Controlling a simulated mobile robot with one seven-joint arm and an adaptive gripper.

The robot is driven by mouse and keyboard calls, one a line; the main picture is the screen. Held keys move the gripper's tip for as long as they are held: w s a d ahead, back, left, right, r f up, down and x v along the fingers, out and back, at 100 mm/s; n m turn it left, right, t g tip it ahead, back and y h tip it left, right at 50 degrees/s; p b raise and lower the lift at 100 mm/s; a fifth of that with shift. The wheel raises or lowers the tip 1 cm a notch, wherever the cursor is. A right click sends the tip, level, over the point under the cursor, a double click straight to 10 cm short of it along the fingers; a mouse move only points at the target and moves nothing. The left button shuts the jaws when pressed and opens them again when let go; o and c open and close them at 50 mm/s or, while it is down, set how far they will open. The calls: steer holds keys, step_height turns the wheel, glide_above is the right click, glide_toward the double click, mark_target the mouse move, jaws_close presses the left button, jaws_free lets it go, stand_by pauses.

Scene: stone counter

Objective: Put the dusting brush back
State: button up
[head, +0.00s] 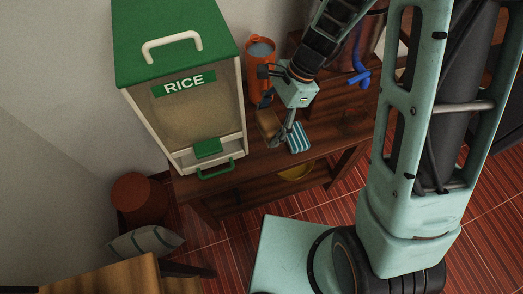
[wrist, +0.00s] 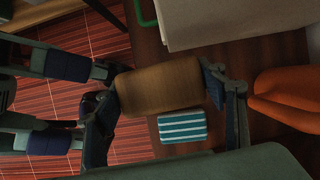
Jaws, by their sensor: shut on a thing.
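My gripper (head: 279,123) is over the wooden table, in front of the orange container. It is shut on a brown, block-like thing, which I take for the dusting brush (head: 268,128). In the wrist view the brush (wrist: 158,85) lies across between the two fingers, one at each end. Its bristles cannot be made out, and I cannot tell whether it touches the table top.
A blue-and-white striped item (head: 299,137) lies close beside the brush. The orange container (head: 261,55) stands behind. A large green-and-cream RICE bin (head: 190,120) stands at the left. A copper-coloured pot (head: 350,45) with a blue thing is at the back right.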

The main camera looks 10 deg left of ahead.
steer(key=shift+s+a+f, duration=0.1)
steer(key=shift+a+f, duration=0.2)
steer(key=shift+f, duration=0.35)
steer(key=shift+a+f+b, duration=0.1)
steer(key=shift+f+b, duration=0.2)
steer(key=shift+f, duration=0.05)
step_height(320, 180, down, 9)
steer(key=b, duration=0.2)
steer(key=shift+f+b, duration=0.15)
steer(key=shift+b, duration=0.15)
steer(key=shift+f+m, duration=0.25)
steer(key=shift+m, duration=0.05)
steer(key=o, duration=1)
steer(key=shift+r, duration=0.1)
